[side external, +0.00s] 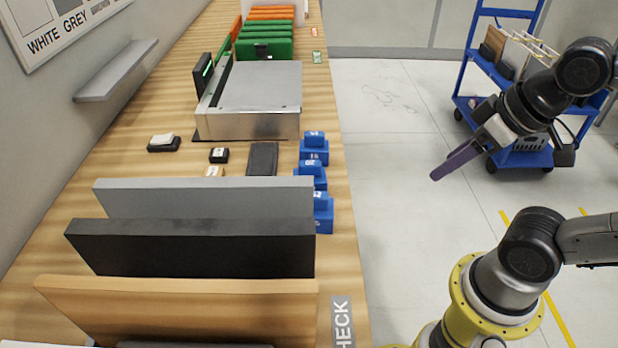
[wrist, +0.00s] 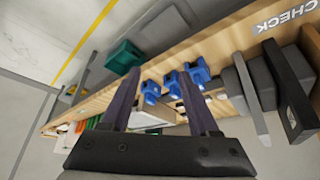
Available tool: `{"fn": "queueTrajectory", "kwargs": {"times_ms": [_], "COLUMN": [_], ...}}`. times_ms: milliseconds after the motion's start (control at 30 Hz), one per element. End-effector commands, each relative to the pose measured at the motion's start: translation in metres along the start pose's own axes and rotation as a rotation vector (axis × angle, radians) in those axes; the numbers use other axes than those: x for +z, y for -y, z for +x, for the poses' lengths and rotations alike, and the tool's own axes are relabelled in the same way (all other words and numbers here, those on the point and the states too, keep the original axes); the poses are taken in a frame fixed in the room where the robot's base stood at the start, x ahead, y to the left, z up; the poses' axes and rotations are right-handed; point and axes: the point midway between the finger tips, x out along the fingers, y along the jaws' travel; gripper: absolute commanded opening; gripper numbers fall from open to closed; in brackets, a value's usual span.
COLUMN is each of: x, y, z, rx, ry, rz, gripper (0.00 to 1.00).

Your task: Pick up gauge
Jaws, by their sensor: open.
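Three blue stepped blocks with pale markings stand in a row along the bench's right edge in the side view: a far one (side external: 314,149), a middle one (side external: 311,174) and a near one (side external: 323,212) partly hidden by upright panels. No other thing is clearly a gauge, and I cannot tell which block is meant. They also show in the wrist view as blue blocks (wrist: 173,84) between and beside my fingers. My gripper (side external: 437,174) is open and empty, off the bench to the right of the blocks and apart from them. Its dark purple fingers (wrist: 160,80) frame the wrist view.
Grey (side external: 210,195), black (side external: 190,248) and wood-coloured (side external: 180,308) panels stand upright on the near bench (side external: 345,250). A dark flat slab (side external: 263,158) lies left of the blocks. A metal-fronted machine (side external: 250,125) stands beyond. Floor between bench and gripper is clear.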

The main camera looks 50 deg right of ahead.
Motion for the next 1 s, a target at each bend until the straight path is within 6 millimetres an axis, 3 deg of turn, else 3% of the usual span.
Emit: {"fn": "queueTrajectory", "kwargs": {"times_ms": [33,200,567,800,1000], "x": [0.000,0.000,0.002,-0.058,-0.127], "y": [0.000,0.000,0.000,0.003,0.013], "z": [0.000,0.000,-0.003,-0.030,-0.023], "rx": [0.000,0.000,-0.001,-0.015,-0.060], "ry": [0.000,0.000,0.015,0.051,0.152], "rz": [0.000,0.000,-0.077,-0.334,-0.552], "gripper": [0.72,1.00,1.00,1.00,1.00]}}
